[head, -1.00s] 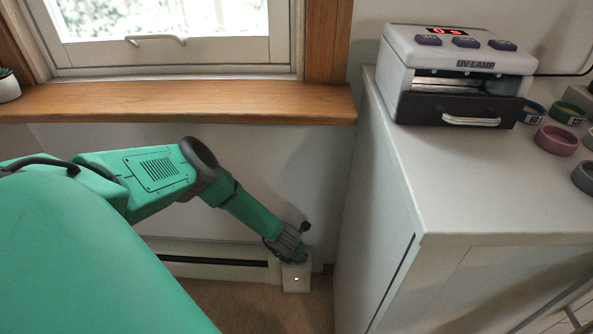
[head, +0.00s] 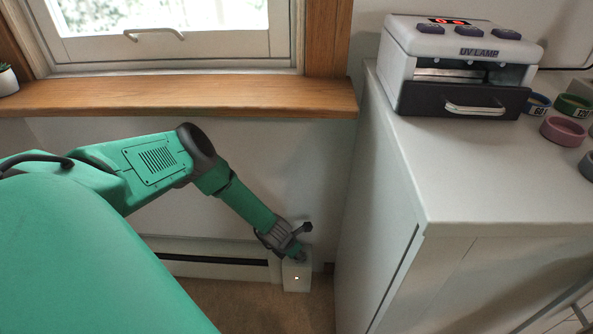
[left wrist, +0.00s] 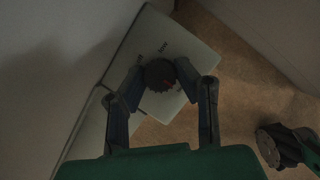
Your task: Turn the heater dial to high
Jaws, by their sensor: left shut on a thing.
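The heater (head: 208,258) runs low along the wall under the window, with a white end box (head: 297,277) at its right end. The round dark dial (left wrist: 160,75) with a red mark sits on top of that box in the left wrist view. My left gripper (head: 300,255) reaches down to the top of the box in the head view. In the left wrist view its fingers (left wrist: 161,82) are closed on both sides of the dial. My right gripper is not in view.
A white cabinet (head: 440,170) stands just right of the heater box. On it are a UV lamp (head: 462,65) and several coloured rings (head: 563,131). A wooden windowsill (head: 200,97) juts out above my left forearm. Carpet (head: 235,298) lies clear in front.

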